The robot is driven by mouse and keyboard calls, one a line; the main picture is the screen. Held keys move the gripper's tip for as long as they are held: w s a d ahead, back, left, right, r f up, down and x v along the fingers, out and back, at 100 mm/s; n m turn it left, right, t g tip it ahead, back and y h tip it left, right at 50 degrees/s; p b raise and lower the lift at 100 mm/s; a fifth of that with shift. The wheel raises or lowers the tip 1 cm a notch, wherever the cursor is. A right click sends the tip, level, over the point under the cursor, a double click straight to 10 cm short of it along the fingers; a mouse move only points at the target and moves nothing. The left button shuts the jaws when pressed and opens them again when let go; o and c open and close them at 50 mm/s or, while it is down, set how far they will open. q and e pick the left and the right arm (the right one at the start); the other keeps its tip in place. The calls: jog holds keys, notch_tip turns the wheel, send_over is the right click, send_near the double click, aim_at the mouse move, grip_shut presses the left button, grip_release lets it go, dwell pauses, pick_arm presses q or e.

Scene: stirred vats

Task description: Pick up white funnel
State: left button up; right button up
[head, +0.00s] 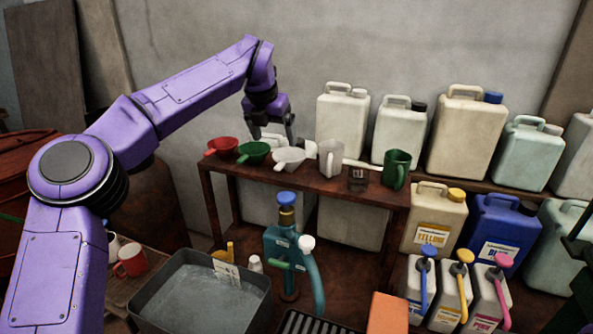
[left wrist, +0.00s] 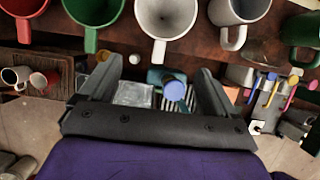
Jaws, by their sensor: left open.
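The white funnel (head: 289,157) stands on the wooden shelf, between the green funnel (head: 253,152) and a white mug (head: 331,157). In the left wrist view the white funnel (left wrist: 166,16) is at the top centre, with its handle pointing down toward the jaws. My left gripper (head: 272,135) hangs just above and behind the white funnel in the head view. Its two fingers are apart with nothing between them, and they also show in the left wrist view (left wrist: 158,70). My right gripper is not seen.
A red funnel (head: 222,147) stands left of the green one. A glass (head: 358,179) and a green mug (head: 397,169) stand to the right. Large jugs (head: 342,122) line the wall behind. Below are a grey water basin (head: 200,295) and a teal pump (head: 285,255).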

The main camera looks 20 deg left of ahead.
aim_at(282, 162)
pick_arm(q)
jog(key=p+x, duration=0.3)
jog(key=x, duration=0.7)
jog(key=shift+w+f, duration=0.15)
jog(key=shift+f, duration=0.05)
jog(key=shift+w+f, duration=0.15)
jog(key=shift+f, duration=0.2)
jog(key=shift+r, duration=0.1)
grip_shut()
